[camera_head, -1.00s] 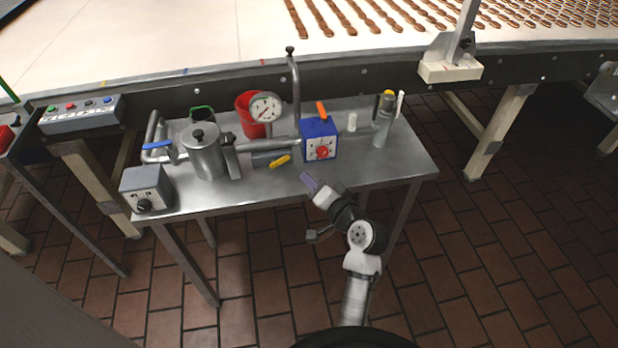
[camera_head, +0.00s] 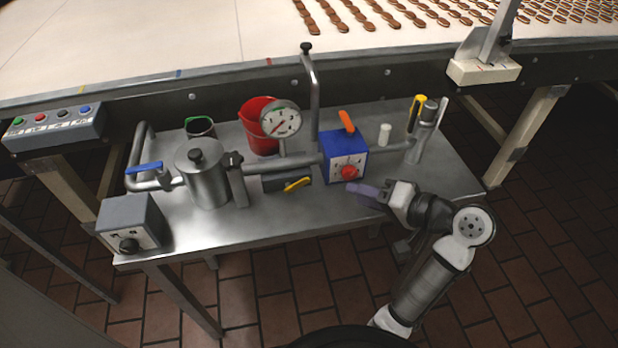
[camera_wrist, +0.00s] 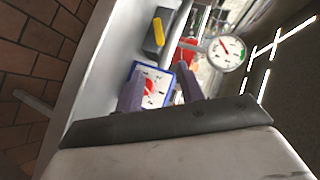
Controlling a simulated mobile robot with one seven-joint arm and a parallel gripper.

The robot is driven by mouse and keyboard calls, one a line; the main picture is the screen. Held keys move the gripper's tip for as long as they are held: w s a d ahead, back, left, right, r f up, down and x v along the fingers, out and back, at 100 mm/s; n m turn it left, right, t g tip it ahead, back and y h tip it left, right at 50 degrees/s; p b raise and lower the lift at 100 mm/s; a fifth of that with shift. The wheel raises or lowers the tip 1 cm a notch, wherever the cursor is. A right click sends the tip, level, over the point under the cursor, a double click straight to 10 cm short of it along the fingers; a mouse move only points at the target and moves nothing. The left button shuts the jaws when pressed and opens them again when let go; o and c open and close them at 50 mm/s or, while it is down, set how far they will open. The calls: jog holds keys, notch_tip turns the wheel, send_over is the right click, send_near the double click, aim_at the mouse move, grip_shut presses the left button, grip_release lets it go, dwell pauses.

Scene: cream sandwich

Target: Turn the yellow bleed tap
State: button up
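The yellow bleed tap (camera_head: 297,184) is a small yellow lever low on the front of the pipe line, left of a blue box. In the wrist view the yellow tap (camera_wrist: 158,32) shows at the top, beyond and to the left of the gap between my fingers. My gripper (camera_head: 355,188) is at the table's front side, to the right of the tap and just below the blue box, touching neither as far as I can tell. In the wrist view the two purple fingers of my gripper (camera_wrist: 160,72) stand apart with nothing held between them.
The blue box (camera_head: 343,159) with red knob and orange lever (camera_head: 347,122) stands near my fingers. A dial gauge (camera_head: 281,121), red bucket (camera_head: 256,140) and metal canister (camera_head: 204,178) stand behind or left of the tap. The front tabletop (camera_head: 280,214) is clear.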

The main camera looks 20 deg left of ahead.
aim_at(307, 181)
jog(key=p+x, duration=0.1)
jog(key=x, duration=1.2)
jog(key=shift+a+p, duration=0.1)
jog(key=shift+p, duration=0.25)
